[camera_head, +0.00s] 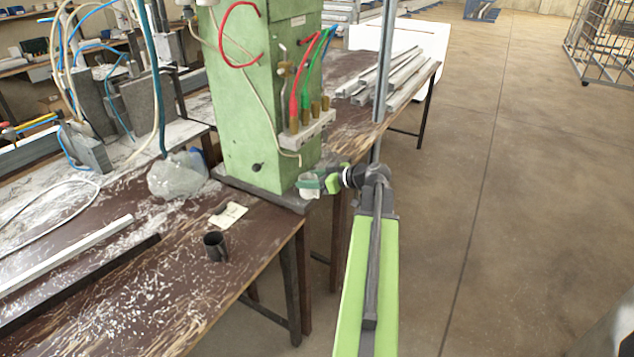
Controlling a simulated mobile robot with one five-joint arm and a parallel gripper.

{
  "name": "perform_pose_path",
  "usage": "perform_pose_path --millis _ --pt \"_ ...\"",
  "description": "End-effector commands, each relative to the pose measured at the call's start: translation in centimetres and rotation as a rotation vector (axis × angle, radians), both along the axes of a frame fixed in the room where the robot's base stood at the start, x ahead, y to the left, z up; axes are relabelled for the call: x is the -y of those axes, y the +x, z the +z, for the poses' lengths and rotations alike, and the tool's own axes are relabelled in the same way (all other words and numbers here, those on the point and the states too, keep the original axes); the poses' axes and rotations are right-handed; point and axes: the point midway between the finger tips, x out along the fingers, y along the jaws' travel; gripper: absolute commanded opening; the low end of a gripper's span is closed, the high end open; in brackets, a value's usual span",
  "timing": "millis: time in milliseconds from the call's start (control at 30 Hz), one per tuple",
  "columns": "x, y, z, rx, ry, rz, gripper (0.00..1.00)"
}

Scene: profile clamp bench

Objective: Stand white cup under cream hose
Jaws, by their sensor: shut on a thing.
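The white cup (308,187) is at the right front foot of the green machine column, close to its dark base plate. My gripper (321,182) reaches in from the right and is shut on the cup, partly covering it. The cup looks about upright; I cannot tell whether its bottom touches the plate. I cannot tell whether the cup is squarely below that end.
The green column (245,120) stands at the bench edge with red, green and blue hoses (308,75) above the cup. Metal profiles (395,80) lie behind.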

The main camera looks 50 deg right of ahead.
Motion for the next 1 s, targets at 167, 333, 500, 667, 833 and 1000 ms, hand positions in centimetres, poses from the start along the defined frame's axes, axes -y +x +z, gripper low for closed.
perform_pose_path --millis 167,333,500,667,833,1000 --pt "-0.3 1.5 -0.1 0.0 -0.001 0.0 0.03" --pt "-0.6 2.4 -0.1 0.0 -0.001 0.001 0.03" --pt "-0.7 2.7 -0.1 0.0 -0.001 0.0 0.03" --pt "-0.7 2.7 -0.1 0.0 -0.001 0.0 0.03" --pt "-0.8 2.7 -0.2 0.0 -0.001 0.001 0.03" --pt "-0.8 2.7 -0.2 0.0 -0.001 0.001 0.03"
